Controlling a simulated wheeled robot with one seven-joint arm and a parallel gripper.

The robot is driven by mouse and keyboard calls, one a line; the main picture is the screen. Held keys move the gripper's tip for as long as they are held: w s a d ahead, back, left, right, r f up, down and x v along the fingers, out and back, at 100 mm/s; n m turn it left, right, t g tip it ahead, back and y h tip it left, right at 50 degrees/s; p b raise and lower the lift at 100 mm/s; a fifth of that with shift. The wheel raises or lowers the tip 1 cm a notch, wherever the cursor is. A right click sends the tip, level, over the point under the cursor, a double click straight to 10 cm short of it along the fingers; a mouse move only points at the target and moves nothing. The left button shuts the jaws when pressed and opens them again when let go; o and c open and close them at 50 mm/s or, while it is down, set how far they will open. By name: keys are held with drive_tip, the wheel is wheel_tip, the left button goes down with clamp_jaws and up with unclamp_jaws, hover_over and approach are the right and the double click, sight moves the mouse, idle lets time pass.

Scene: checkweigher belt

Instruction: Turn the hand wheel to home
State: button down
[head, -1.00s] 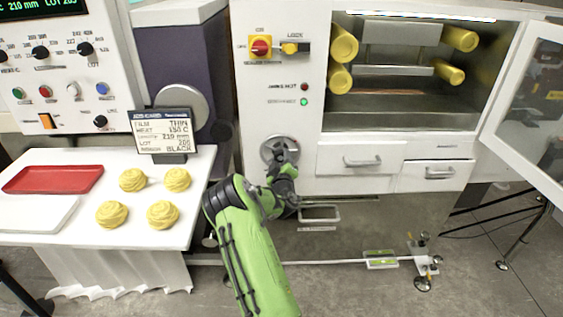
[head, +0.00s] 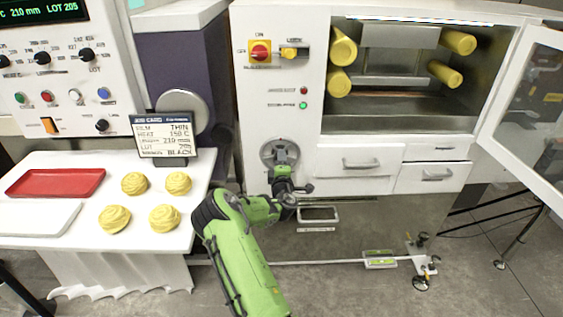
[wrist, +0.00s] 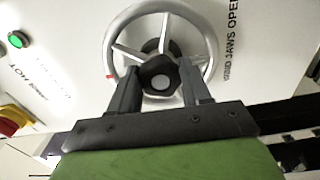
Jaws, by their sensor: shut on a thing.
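The hand wheel (head: 268,152) is a silver spoked ring on the white machine front, below the red and green lamps. My gripper (head: 282,165) is in front of it and hides part of it in the head view. In the wrist view the wheel (wrist: 122,30) shows with its spokes, a red mark on the left of its rim and a dark lobed hub knob (wrist: 160,76) with a pale centre. My gripper's two fingers (wrist: 162,88) stand on either side of the hub knob, shut on it. Lettering beside the wheel reads in part "JAWS OPEN".
The machine's glass door (head: 530,110) stands open at the right, showing yellow rollers (head: 342,48) inside. Drawers (head: 361,162) sit right of the wheel. A white table (head: 70,225) with yellow coils, a red tray (head: 55,182) and a sign (head: 163,135) stands at the left.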

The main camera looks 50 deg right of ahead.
drive_tip(key=shift+n, duration=0.3)
idle(0.4)
drive_tip(key=c, duration=0.5)
unclamp_jaws()
